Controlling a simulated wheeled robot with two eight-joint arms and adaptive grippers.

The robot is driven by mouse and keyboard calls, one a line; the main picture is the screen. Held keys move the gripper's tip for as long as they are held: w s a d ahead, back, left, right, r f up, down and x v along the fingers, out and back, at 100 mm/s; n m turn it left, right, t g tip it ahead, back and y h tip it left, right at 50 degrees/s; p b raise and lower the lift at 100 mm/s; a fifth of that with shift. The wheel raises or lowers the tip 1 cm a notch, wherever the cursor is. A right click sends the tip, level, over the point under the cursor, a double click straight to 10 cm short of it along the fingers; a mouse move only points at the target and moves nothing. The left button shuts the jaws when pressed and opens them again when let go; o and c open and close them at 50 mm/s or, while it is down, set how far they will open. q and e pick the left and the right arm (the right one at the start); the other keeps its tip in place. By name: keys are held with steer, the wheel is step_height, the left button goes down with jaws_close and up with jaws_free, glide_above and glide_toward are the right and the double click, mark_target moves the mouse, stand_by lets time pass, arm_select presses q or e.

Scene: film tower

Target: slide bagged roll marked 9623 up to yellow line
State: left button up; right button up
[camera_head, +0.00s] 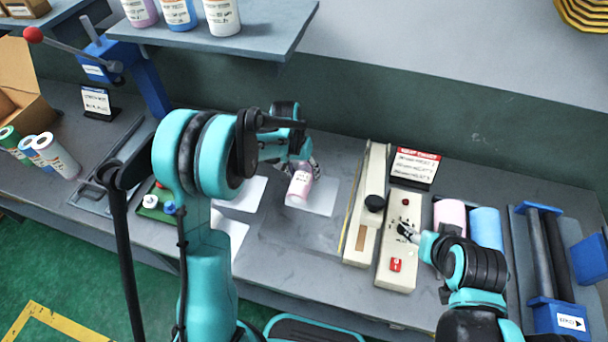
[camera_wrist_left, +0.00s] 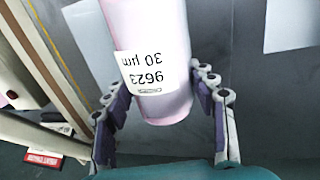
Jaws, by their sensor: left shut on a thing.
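The pink roll marked 9623 (camera_wrist_left: 150,75) shows its label "9623 30 µm" upside down in the left wrist view. In the head view this roll (camera_head: 299,187) is on a pale sheet or bag (camera_head: 322,197) on the bench. My left gripper (camera_head: 300,165) is shut on the roll near its end, with one finger on each side in the wrist view (camera_wrist_left: 158,105). A thin yellow line (camera_wrist_left: 47,48) runs along the sealer's edge, left of the roll and apart from it. My right gripper (camera_head: 407,232) is at the cream control box; its finger opening is unclear.
The cream sealer (camera_head: 360,240) with a black knob stands right of the roll, beside the control box (camera_head: 395,268) with red buttons. Pale sheets (camera_head: 240,200) lie to the left. Pink and blue rolls (camera_head: 485,228) lie farther right. A shelf (camera_head: 255,38) overhangs the back.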

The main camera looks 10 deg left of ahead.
mark_target(344, 190)
arm_select(q)
steer(key=shift+s+d+b, duration=0.2)
steer(key=shift+d+b, duration=0.35)
steer(key=shift+d, duration=5.6)
steer(key=shift+w, duration=0.3)
steer(key=o, duration=1.5)
steer(key=r, duration=0.4)
steer(key=a+r, duration=0.1)
steer(key=r, duration=0.3)
steer(key=a+r, duration=0.1)
steer(key=r, duration=0.2)
steer(key=shift+a+r, duration=0.2)
steer(key=shift+r, duration=0.2)
